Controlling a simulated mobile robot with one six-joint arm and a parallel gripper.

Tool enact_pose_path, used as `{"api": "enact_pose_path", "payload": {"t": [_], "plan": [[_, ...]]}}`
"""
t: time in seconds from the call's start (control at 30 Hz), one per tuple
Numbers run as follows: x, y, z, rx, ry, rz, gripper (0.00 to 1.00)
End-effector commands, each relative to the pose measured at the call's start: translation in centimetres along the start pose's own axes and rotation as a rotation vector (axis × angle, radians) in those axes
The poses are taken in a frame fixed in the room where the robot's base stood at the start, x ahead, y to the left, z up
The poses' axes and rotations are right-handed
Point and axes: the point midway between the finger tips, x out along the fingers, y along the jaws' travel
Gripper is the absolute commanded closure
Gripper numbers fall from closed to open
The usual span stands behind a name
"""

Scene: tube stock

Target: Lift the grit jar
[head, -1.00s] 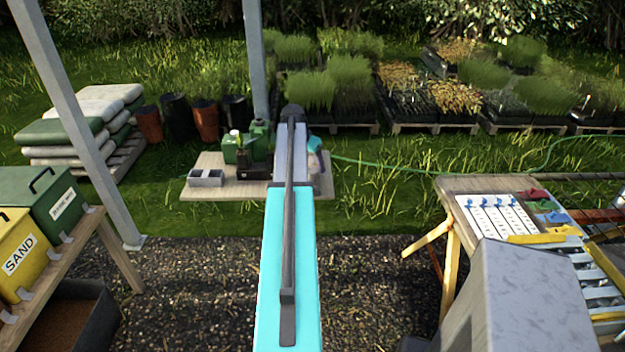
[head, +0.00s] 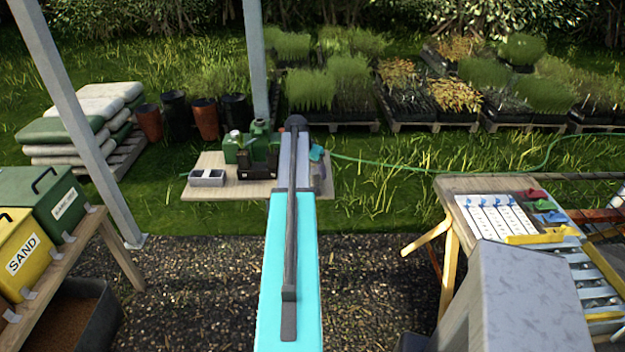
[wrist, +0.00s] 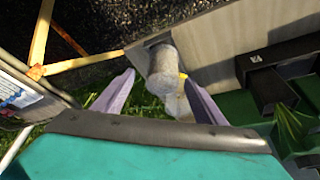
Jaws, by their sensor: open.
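A pale grey, grainy cylinder, which I take to be the grit jar (wrist: 163,66), shows in the wrist view at the edge of a wooden board. My gripper (wrist: 158,98) is open, with one lavender finger on each side of the picture's middle. The jar appears beyond and between the fingertips; I cannot tell how far it is from them. A second pale container with a bit of yellow (wrist: 178,103) is just below the jar, partly behind the right finger. In the head view my arm hides the gripper and most of this spot.
A metal post (head: 256,70) rises behind.

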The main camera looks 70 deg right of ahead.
Motion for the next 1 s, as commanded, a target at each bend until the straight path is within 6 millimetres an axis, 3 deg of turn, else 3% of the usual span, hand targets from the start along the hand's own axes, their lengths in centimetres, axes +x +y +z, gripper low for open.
{"api": "enact_pose_path", "payload": {"t": [0.4,0.97,1.0], "plan": [[3.1,-0.1,0.0,0.000,0.000,0.000,0.35],[3.2,-0.1,0.0,0.000,0.000,0.000,0.35],[3.2,-0.1,0.1,-0.001,0.000,0.000,0.40]]}}
